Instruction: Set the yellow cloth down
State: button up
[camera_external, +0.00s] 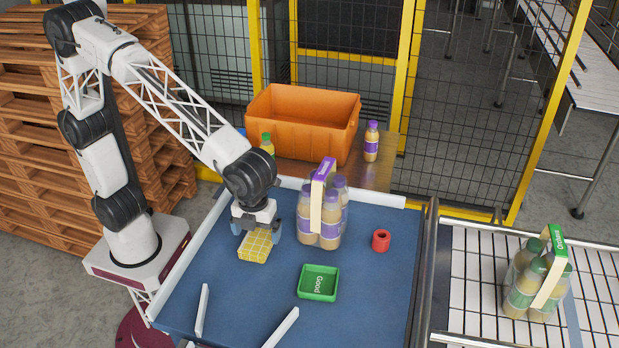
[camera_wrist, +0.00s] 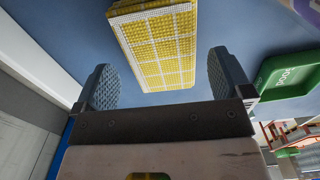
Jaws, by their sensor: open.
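The yellow cloth (camera_external: 257,246) is a folded, checked pad on the blue table, just below my gripper (camera_external: 256,226) in the external view. In the wrist view the cloth (camera_wrist: 158,45) lies ahead of the fingertips, at the top middle. The cloth appears to rest on the table surface, apart from the fingers.
A pack of purple-labelled bottles (camera_external: 322,212) stands right of my gripper. A green tray (camera_external: 318,283) and a red ring (camera_external: 381,240) lie on the blue table (camera_external: 365,305). An orange crate (camera_external: 300,120) stands behind. White guide rails (camera_external: 281,328) edge the front.

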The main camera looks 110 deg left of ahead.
aim_at(256, 236)
notch_tip(256, 236, up, 9)
jog(key=shift+r, duration=0.2)
dwell(0.3)
jog(key=shift+s+a, duration=0.1)
dwell(0.6)
jog(key=s+a+f+n+t, duration=0.1)
jog(key=s+a+f+n, duration=0.2)
jog(key=s, duration=0.8)
jog(key=s+a+f+n, duration=0.4)
jog(key=s+a+n, duration=0.4)
jog(key=s+n, duration=0.1)
jog(key=s+a+f+n+t, duration=0.1)
jog(key=s+a+f+n, duration=0.2)
jog(key=s, duration=0.9)
jog(key=a+n, duration=0.2)
jog(key=a, duration=0.1)
jog(key=shift+s+f+n+t, duration=0.3)
jog(key=shift+s+f+n, duration=0.05)
jog(key=shift+f+n, duration=0.05)
